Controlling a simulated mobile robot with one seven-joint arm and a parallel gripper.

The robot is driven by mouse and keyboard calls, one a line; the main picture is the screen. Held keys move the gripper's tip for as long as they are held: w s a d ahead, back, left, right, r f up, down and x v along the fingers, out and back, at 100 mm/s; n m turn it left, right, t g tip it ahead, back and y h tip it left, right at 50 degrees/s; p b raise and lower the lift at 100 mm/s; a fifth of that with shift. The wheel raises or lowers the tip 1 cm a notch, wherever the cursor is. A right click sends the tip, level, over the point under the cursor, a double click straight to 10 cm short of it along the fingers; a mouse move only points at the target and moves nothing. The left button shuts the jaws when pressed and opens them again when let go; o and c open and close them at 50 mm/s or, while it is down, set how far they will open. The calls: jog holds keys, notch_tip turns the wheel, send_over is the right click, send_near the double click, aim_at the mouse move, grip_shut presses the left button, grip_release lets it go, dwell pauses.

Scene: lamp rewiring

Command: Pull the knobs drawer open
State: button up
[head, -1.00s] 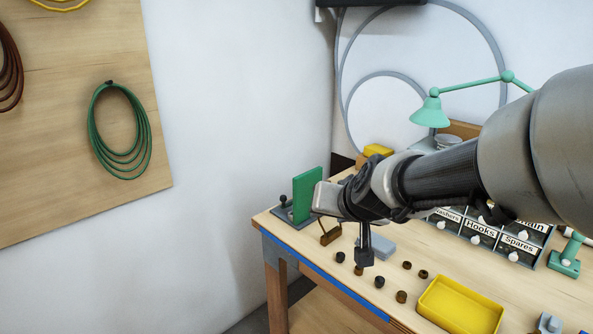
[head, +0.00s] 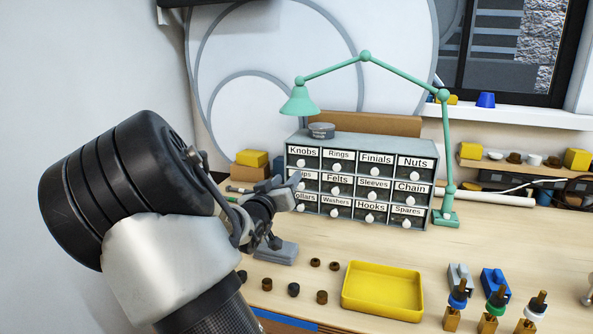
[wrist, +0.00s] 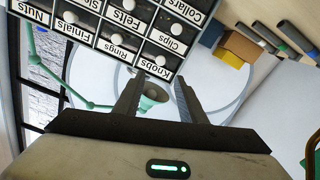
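The knobs drawer (head: 303,151) is the top left drawer of a grey cabinet (head: 375,146) with labelled drawers and white knobs. It looks shut, flush with its neighbours. In the wrist view, where the labels are upside down, the knobs drawer (wrist: 154,69) lies just beyond the fingertips, its white knob roughly in line with the gap. My gripper (wrist: 159,84) is open with nothing between its fingers. In the head view my gripper (head: 290,186) is at the cabinet's left side, in front of the left column, partly hiding the lower left labels. Contact with the cabinet cannot be told.
A green lamp (head: 300,101) arches over the cabinet, its base at the right. A yellow tray (head: 383,291) and several small dark knobs (head: 294,289) lie in front on the bench. A yellow block (head: 252,158) is left of the cabinet. The bench right of the tray holds sockets.

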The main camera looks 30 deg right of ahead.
aim_at(300, 163)
jog(key=b+x, duration=0.1)
jog(key=x, duration=1)
grip_shut()
